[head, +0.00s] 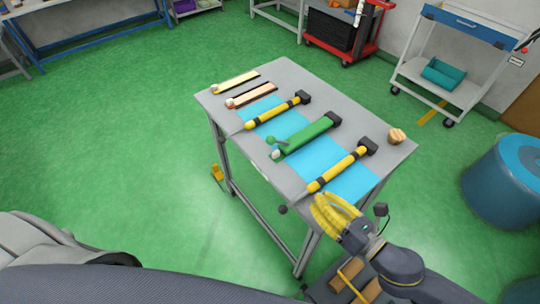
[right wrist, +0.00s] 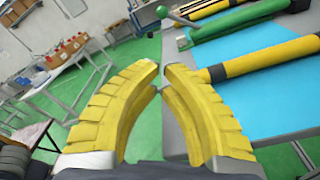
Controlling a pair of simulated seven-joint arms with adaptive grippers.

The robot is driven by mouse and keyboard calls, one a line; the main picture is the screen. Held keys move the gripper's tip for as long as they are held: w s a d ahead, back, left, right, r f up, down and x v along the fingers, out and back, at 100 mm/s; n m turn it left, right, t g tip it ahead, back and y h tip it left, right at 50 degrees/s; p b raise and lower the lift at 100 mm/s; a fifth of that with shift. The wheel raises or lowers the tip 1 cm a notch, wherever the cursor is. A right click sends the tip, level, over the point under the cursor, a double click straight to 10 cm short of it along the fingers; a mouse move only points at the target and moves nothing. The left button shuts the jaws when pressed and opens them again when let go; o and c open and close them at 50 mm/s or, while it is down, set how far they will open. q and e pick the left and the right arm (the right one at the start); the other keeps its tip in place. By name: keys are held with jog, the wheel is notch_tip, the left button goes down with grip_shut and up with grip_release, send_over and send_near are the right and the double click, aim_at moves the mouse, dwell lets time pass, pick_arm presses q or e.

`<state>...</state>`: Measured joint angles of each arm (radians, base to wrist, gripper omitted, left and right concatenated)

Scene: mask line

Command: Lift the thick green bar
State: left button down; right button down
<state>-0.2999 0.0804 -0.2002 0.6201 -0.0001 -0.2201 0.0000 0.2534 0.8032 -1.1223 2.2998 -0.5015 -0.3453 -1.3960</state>
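The thick green bar (head: 308,136) lies on the grey table between two yellow-and-black bars, with a black block at its far end and a green knob at its near left end. It also shows at the top of the right wrist view (right wrist: 232,20). My right gripper (head: 322,203), with yellow ribbed fingers, is by the table's near right edge, apart from the green bar. In the right wrist view its fingertips (right wrist: 161,72) nearly meet, with nothing between them. My left gripper is not in view.
A yellow-and-black bar (head: 338,170) lies between my right gripper and the green bar; another (head: 275,112) lies beyond. Blue mat areas (head: 350,182) separate the bars. A small wooden piece (head: 397,136) sits at the table's right corner. A blue barrel (head: 505,180) stands right.

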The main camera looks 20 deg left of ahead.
jog(key=x, duration=2)
jog(key=shift+r, duration=0.15)
jog(key=shift+d, duration=0.1)
